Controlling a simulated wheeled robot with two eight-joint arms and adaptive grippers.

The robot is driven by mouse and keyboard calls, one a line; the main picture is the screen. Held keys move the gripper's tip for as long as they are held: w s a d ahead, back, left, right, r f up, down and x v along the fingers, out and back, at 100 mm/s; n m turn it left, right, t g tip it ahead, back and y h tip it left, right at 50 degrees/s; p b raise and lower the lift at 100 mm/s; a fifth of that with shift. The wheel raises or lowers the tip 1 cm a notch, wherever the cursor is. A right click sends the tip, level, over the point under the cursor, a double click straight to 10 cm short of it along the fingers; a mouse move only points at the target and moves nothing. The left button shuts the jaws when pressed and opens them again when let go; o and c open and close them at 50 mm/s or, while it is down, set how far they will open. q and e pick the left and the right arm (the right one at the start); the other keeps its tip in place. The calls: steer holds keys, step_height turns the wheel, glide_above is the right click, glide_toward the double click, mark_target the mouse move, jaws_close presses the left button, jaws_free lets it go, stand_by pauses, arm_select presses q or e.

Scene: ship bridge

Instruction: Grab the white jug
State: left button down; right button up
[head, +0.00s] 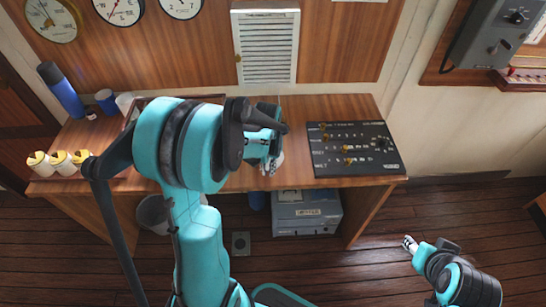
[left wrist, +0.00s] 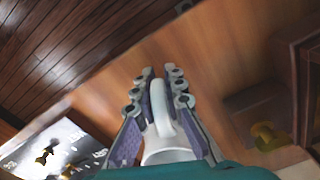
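The white jug (left wrist: 161,112) shows in the left wrist view as a pale body at the bottom with a rounded handle rising between the fingers. My left gripper (left wrist: 159,78) has one finger on each side of the handle, with both pads appearing to press on it. In the head view my left gripper (head: 271,166) points down over the middle of the wooden desk, and my arm hides most of the jug there. My right gripper (head: 408,243) hangs over the floor at lower right, away from the desk. Its opening is too small to judge.
The wooden desk (head: 350,108) carries a black control panel (head: 352,148) on the right. A blue bottle (head: 62,90), a blue cup (head: 106,101) and several white-and-yellow cups (head: 62,162) stand on the left. A grey box (head: 306,213) sits below the desk.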

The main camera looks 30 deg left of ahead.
arm_select(q)
steer(key=shift+r, duration=0.1)
stand_by(0.3)
steer(key=shift+r+p, duration=0.35)
steer(key=shift+r, duration=0.3)
step_height(320, 180, up, 3)
steer(key=shift+f+p, duration=0.2)
steer(key=shift+p, duration=0.3)
steer(key=w+d+r+p, duration=0.1)
steer(key=w+d+r, duration=0.1)
steer(key=d, duration=0.3)
steer(key=w+d+r+p, duration=0.1)
steer(key=w+d+r, duration=0.1)
steer(key=d+r, duration=0.3)
steer(key=shift+w+d, duration=0.3)
steer(key=shift+w, duration=0.05)
steer(key=shift+f, duration=0.1)
stand_by(0.7)
